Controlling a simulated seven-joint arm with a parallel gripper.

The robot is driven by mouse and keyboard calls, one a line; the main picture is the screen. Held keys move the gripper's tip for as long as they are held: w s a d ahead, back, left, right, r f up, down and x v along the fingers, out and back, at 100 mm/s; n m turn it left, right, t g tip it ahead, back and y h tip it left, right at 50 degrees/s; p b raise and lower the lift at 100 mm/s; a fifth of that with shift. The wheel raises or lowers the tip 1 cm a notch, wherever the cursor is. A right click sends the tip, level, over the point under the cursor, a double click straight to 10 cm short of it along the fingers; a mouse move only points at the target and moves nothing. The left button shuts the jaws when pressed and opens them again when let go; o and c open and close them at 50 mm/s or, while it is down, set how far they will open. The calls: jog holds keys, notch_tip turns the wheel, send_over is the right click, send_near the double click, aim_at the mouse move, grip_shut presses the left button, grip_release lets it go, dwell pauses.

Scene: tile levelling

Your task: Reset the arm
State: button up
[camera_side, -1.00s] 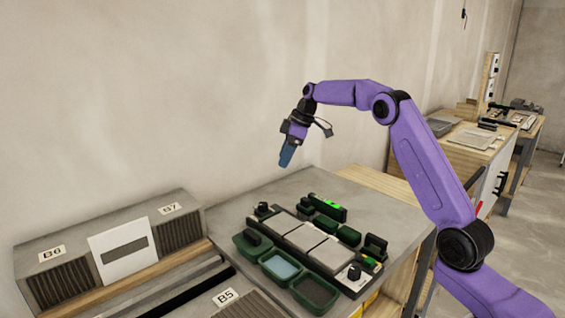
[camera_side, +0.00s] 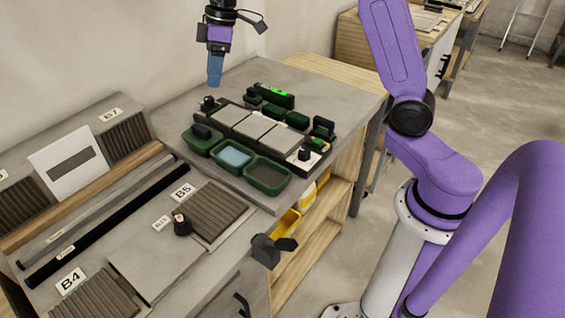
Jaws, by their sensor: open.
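My gripper (camera_side: 215,72), with blue fingers, hangs pointing down at the top of the view, near the back left corner of the tile tray. Nothing shows between the fingers, though the gap is too small to see clearly. The dark tray (camera_side: 296,160) holds light grey tiles (camera_side: 254,126) in a row. A green level (camera_side: 274,96) with a bright vial lies behind it. Several dark green blocks (camera_side: 297,120) sit between them. My gripper looks apart from all of these.
Green bins stand before the tray: one with a dark block (camera_side: 202,141), one with blue contents (camera_side: 234,155), one with dark contents (camera_side: 267,176). Ribbed panels (camera_side: 212,210), a black bar (camera_side: 105,222) and a black knob (camera_side: 181,223) lie in the foreground. A black clamp-like part (camera_side: 272,250) is at the front edge.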

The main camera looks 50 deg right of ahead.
jog(key=s+a+f+n+g+h, duration=0.1)
jog(key=s+a, duration=0.2)
jog(key=s, duration=0.6)
jog(key=s+a, duration=0.3)
jog(key=s, duration=0.6)
jog(key=s+d+f, duration=0.2)
jog(key=s+d, duration=0.1)
jog(key=s, duration=0.6)
jog(key=s+d+f+n+h, duration=0.1)
jog(key=s+d+f, duration=0.2)
jog(key=s, duration=0.7)
jog(key=shift+d+n, duration=0.3)
